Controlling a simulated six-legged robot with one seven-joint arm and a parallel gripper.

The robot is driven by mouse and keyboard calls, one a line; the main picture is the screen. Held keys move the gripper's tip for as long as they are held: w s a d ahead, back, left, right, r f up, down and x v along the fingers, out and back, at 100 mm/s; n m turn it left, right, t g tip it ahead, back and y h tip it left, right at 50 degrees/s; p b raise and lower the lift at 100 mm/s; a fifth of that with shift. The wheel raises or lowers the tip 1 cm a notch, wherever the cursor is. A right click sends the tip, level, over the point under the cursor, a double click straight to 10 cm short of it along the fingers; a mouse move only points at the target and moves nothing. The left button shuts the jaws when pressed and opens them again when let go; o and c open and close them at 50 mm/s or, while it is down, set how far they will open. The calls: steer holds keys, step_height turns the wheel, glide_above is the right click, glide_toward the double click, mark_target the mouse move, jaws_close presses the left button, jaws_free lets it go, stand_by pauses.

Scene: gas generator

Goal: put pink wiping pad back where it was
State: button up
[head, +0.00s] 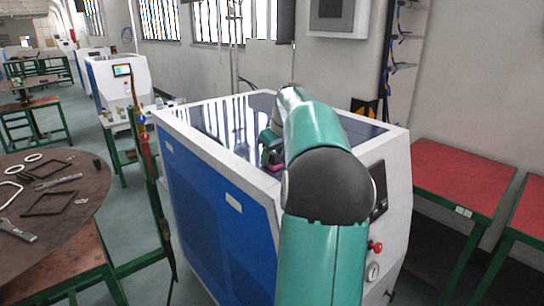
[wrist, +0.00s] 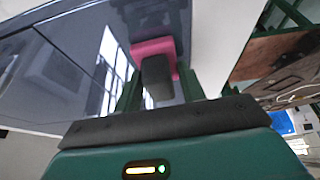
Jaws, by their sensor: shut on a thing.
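The pink wiping pad (wrist: 152,46) shows in the wrist view, with a dark block-shaped part between my fingers. My gripper (wrist: 157,75) is shut on the pad, with a green finger on either side. In the head view a small pink strip of the pad (head: 275,167) shows beneath my gripper (head: 271,148), close to the white left rim of the generator's top. I cannot tell whether the pad touches the top. My arm hides part of the gripper and pad in the head view.
The blue and white generator (head: 212,192) has a glossy dark top (head: 228,122). A round table (head: 75,210) with tools and frames stands at left. Red-topped tables (head: 462,178) stand at right. A floor gap lies between the round table and the generator.

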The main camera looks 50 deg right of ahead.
steer(key=o, duration=1.3)
steer(key=shift+f, duration=0.15)
steer(key=v, duration=1.2)
steer(key=w+a+f+n, duration=0.1)
steer(key=w+a, duration=0.1)
steer(key=a, duration=1.1)
steer(key=w+a+f, duration=0.1)
steer(key=w+a, duration=0.1)
steer(key=a, duration=1.1)
steer(key=s+a+f, duration=0.7)
steer(key=a, duration=0.3)
steer(key=s+a+f+n+t+y, duration=0.1)
steer(key=s+a+f, duration=0.5)
steer(key=a, duration=0.5)
steer(key=shift+s+a+f, duration=0.25)
steer(key=shift+s+f, duration=0.15)
steer(key=shift+f, duration=0.6)
